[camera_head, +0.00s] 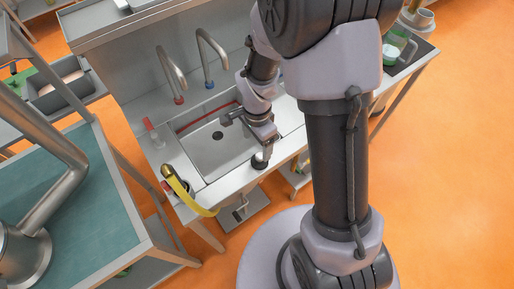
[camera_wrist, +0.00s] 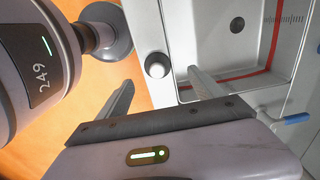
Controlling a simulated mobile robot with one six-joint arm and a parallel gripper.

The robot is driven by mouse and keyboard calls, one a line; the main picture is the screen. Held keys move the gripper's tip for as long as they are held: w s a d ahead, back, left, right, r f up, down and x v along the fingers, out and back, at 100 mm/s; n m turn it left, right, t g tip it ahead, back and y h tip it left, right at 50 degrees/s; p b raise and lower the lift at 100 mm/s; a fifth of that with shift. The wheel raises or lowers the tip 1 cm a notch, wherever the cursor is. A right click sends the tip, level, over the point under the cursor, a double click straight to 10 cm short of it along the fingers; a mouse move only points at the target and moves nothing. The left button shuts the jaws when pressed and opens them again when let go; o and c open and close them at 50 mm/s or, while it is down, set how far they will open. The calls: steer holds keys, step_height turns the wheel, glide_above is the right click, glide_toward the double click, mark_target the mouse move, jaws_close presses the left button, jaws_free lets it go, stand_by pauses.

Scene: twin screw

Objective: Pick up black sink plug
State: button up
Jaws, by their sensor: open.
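The black sink plug (camera_head: 259,161), with a pale round top, sits on the metal counter at the front edge of the sink (camera_head: 205,160). In the wrist view the plug (camera_wrist: 157,66) shows from above, its light knob ringed by a dark base. My gripper (camera_head: 262,146) is above the counter close to the plug. In the wrist view my open gripper (camera_wrist: 160,78) has one finger on each side of the plug in the picture, with nothing held. I cannot tell how far above it the fingertips are. The sink drain (camera_wrist: 237,25) is uncovered.
Two curved taps (camera_head: 212,58) stand behind the sink. A yellow curved item (camera_head: 186,190) and a red-and-white bottle (camera_head: 151,132) are at the left of the counter. A teal-topped table (camera_head: 75,215) stands at left. Orange floor (camera_head: 450,180) lies open to the right.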

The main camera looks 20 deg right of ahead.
mark_target(260, 156)
steer(key=f, duration=0.3)
steer(key=f+b, duration=0.1)
steer(key=f, duration=0.2)
steer(key=f+b, duration=0.1)
steer(key=f, duration=0.2)
steer(key=shift+s+d+f, duration=0.1)
steer(key=shift+s+d, duration=0.1)
steer(key=shift+d, duration=0.2)
steer(key=shift+c, duration=0.3)
